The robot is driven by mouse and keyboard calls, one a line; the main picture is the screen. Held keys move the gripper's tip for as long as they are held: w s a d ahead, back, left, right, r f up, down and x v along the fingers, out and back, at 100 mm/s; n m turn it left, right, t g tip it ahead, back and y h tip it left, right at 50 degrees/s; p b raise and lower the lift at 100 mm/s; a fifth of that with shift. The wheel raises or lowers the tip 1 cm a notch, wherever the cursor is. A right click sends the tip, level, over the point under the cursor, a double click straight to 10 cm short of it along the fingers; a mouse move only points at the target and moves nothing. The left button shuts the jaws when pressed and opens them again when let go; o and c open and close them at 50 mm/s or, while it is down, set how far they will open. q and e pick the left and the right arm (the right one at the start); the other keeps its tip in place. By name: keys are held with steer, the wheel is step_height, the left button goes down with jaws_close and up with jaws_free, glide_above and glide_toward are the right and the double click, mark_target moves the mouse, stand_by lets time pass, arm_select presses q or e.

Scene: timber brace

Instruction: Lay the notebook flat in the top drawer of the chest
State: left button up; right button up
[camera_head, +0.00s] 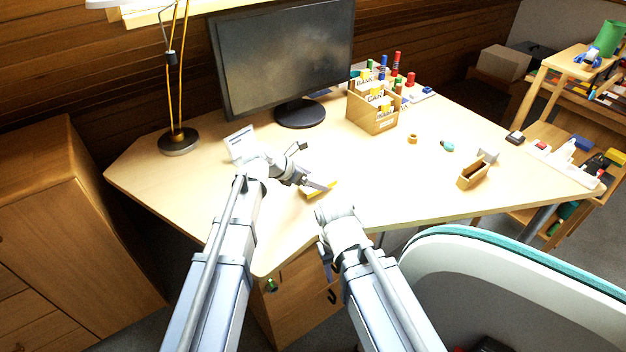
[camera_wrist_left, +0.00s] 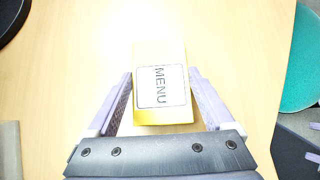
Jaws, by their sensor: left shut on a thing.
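The notebook is yellow with a white label reading MENU; it fills the middle of the left wrist view (camera_wrist_left: 162,60) and shows as a small yellow strip in the head view (camera_head: 322,190). My left gripper (camera_head: 318,186) is shut on it, one finger along each side in the wrist view, over the desk near its front edge. A wooden chest of drawers (camera_head: 288,316) stands under the desk's front corner, partly hidden by my arms. I cannot tell whether its top drawer is open. My right arm reaches over the desk's front edge; its jaws are not clear.
The desk (camera_head: 440,185) holds a monitor (camera_head: 285,60), a lamp (camera_head: 178,142), a wooden file box (camera_head: 373,113) and a small open wooden box (camera_head: 473,175). A teal-edged chair (camera_head: 510,275) stands at the front right. A wooden cabinet (camera_head: 75,240) is at the left.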

step_height(320, 180, up, 16)
steer(key=p, duration=1.5)
